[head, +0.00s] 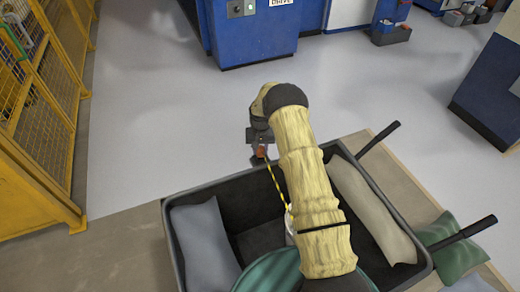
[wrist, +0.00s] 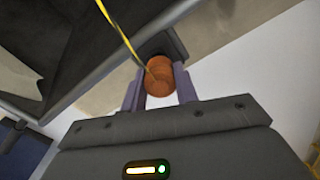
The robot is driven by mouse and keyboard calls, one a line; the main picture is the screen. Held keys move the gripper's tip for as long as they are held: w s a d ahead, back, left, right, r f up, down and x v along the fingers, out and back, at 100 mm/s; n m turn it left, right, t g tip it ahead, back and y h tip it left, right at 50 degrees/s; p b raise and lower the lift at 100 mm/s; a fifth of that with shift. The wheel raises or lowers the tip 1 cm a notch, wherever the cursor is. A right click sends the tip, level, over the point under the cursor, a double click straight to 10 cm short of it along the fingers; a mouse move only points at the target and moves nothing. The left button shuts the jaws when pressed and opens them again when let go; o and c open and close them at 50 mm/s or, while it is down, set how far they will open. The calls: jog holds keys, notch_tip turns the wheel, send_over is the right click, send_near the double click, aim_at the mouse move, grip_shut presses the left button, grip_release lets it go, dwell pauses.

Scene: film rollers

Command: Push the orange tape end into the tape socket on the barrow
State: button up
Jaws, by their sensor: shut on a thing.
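My gripper (head: 260,148) is over the far rim of the dark grey barrow (head: 215,188). It is shut on the orange tape end (wrist: 160,80), a round orange piece between the two fingers in the wrist view. A yellow tape (wrist: 122,34) runs from it, and in the head view it slopes down into the barrow. A dark block (wrist: 166,44) sits just beyond the orange end, by the barrow's rim, and may be the tape socket. I cannot tell whether the orange end touches or enters it.
The barrow holds a grey-blue sack (head: 203,245), a beige sack (head: 372,205) and a green round thing (head: 262,272) partly behind my arm. Two black handles (head: 378,140) stick out right. Yellow fencing (head: 35,120) stands left, blue machines (head: 250,35) behind. The grey floor between is clear.

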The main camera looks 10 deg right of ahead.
jog(key=shift+s+d+f, duration=0.1)
jog(key=shift+d, duration=0.1)
jog(key=shift+a+f+b, duration=0.1)
jog(key=shift+f+b, duration=0.25)
jog(key=shift+f, duration=0.05)
jog(key=o, duration=1.2)
jog(key=shift+a, duration=0.1)
jog(key=shift+c, duration=0.2)
jog(key=shift+r, duration=0.15)
notch_tip(320, 180, up, 17)
